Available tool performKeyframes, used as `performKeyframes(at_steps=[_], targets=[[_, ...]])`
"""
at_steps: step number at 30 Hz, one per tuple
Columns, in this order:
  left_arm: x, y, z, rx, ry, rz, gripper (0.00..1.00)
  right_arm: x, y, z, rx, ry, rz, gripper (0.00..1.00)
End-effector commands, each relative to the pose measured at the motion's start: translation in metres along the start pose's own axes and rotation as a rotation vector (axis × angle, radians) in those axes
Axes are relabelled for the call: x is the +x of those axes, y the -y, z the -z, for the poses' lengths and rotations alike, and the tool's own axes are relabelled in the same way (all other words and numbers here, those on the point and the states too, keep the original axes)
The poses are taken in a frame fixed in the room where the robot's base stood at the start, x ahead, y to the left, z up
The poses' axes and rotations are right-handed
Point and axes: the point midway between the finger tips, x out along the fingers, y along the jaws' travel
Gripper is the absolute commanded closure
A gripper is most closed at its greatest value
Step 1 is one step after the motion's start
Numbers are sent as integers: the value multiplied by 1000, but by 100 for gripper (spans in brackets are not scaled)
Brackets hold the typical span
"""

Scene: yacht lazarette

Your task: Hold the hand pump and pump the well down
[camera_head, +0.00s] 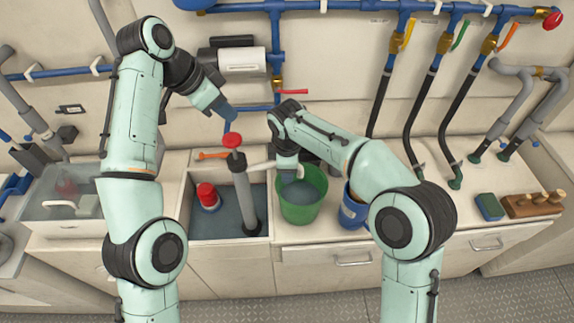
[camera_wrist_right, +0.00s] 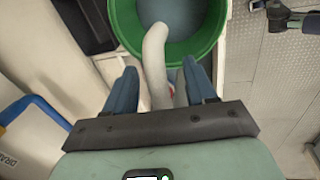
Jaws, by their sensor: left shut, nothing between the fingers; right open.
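The hand pump (camera_head: 243,190) is a grey upright cylinder with a red knob (camera_head: 233,140) on top, standing in the well (camera_head: 262,205), which holds dark water. A pale hose (camera_wrist_right: 155,55) runs from the pump's top into the green bucket (camera_head: 303,212), which holds some water. My left gripper (camera_head: 230,115) is shut and empty, just above the red knob. My right gripper (camera_wrist_right: 159,68) is open, with its fingers on either side of the hose above the bucket rim; contact cannot be told. Its fingertips are partly hidden in the head view.
A red-topped device (camera_head: 208,196) sits in the well's left part. A blue container (camera_head: 352,212) stands right of the bucket, partly behind my right arm. Black hoses (camera_head: 428,120) come down to the counter at right. A clear box (camera_head: 62,205) is at left.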

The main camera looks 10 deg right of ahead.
Motion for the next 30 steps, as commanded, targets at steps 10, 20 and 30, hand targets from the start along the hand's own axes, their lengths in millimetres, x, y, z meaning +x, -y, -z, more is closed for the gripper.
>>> performKeyframes(at_steps=[10, 20, 30], targets=[[0, 0, 0, 0, 0, 0, 100, -41, -1, 1, 0, -4, -5, 45], [0, 0, 0, 0, 0, 0, 100, -104, -1, 1, 1, -2, -3, 45], [0, 0, 0, 0, 0, 0, 100, -121, 0, 0, 0, 0, 0, 45]])
